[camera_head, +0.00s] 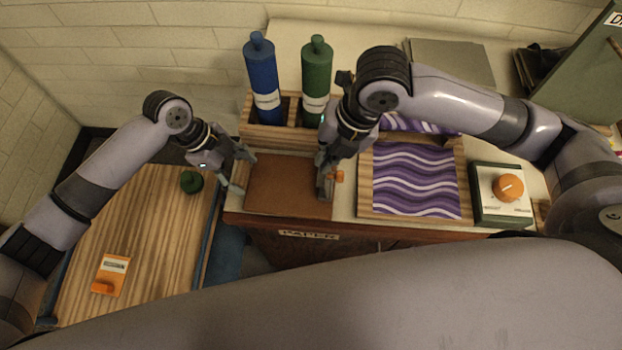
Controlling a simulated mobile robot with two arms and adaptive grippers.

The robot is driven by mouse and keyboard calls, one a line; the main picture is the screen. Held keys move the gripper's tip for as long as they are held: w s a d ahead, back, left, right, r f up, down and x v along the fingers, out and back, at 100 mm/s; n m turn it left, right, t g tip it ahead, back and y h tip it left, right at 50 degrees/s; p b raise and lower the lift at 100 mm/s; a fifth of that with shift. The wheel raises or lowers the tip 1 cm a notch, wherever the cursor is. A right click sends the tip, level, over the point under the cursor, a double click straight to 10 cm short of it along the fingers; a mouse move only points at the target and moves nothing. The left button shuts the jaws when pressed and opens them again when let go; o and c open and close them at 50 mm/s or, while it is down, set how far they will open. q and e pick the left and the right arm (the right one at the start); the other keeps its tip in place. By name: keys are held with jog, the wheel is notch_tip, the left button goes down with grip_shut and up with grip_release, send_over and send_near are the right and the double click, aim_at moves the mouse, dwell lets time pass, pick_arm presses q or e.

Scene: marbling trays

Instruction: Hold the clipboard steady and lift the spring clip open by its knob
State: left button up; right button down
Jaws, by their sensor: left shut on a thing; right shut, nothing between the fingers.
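The brown clipboard (285,188) lies flat near the front edge of the counter, below the bottles. My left gripper (240,172) is at its left edge, shut on the clipboard. My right gripper (324,182) is shut and empty over the clipboard's right end, where the spring clip is. The clip is mostly hidden by this gripper. A small orange knob (339,176) shows just to the right of the fingers. I cannot tell whether the fingers touch the knob or the clip, or whether the clip is raised.
A blue bottle (262,80) and a green bottle (316,85) stand in a wooden rack (250,133) behind the clipboard. A purple marbled tray (415,180) and a box with an orange dial (509,187) are to the right. A wooden side table (140,230) is at left.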

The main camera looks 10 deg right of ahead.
aim_at(341, 175)
pick_arm(q)
jog(key=shift+s+f, duration=0.1)
jog(key=shift+s, duration=0.05)
jog(key=shift+d, duration=0.1)
pick_arm(e)
jog(key=v, duration=1.2)
pick_arm(q)
jog(key=o, duration=1.3)
jog(key=shift+o, duration=0.2)
jog(key=v, duration=1.2)
